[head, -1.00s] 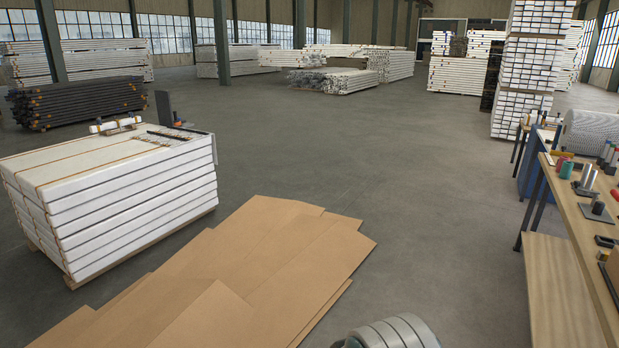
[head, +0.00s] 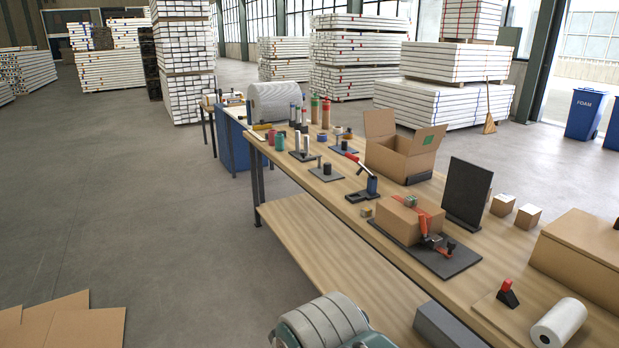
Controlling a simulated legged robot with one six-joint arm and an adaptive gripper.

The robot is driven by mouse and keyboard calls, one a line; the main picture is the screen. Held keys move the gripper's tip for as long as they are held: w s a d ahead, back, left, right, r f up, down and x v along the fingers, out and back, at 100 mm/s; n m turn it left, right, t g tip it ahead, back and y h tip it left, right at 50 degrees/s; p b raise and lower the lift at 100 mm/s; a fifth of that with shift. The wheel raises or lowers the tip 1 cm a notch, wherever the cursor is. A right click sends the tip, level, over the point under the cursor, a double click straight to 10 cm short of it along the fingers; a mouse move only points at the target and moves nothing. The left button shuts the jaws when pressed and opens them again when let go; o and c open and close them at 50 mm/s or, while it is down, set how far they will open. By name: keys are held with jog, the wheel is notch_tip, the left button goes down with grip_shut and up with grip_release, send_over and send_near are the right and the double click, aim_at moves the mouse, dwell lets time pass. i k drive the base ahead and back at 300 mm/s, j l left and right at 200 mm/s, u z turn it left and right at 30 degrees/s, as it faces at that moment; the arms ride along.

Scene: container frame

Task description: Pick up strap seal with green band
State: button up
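I cannot pick out a strap seal with a green band for certain. A small grey-green piece (head: 410,201) lies on top of the cardboard box with a red strap (head: 408,219) on the workbench (head: 345,218); it is too small to tell what it is. A green spool-like cylinder (head: 279,141) stands toward the bench's far end. A rounded grey part of my own arm shows at the bottom edge. My gripper's fingers are not in view.
The bench also holds an open carton (head: 392,158), a red-handled tool (head: 366,180), a dark upright plate (head: 467,193), a white roll (head: 559,322) and small boxes. A lower shelf (head: 340,255) runs along its near side. Open floor (head: 130,200) lies to the left; cardboard sheets (head: 75,325) lie there.

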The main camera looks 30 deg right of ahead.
aim_at(411, 200)
jog(key=i+z, duration=0.25)
jog(key=z, duration=0.15)
jog(key=i+z, duration=0.4)
jog(key=i+j+z, duration=0.15)
jog(key=z, duration=0.25)
jog(key=i+j+z, duration=0.2)
jog(key=z, duration=0.2)
jog(key=i+j+z, duration=0.2)
jog(key=i+z, duration=0.2)
jog(key=i, duration=0.15)
jog(key=i+j+z, duration=0.35)
jog(key=i+j, duration=0.05)
jog(key=i, duration=0.1)
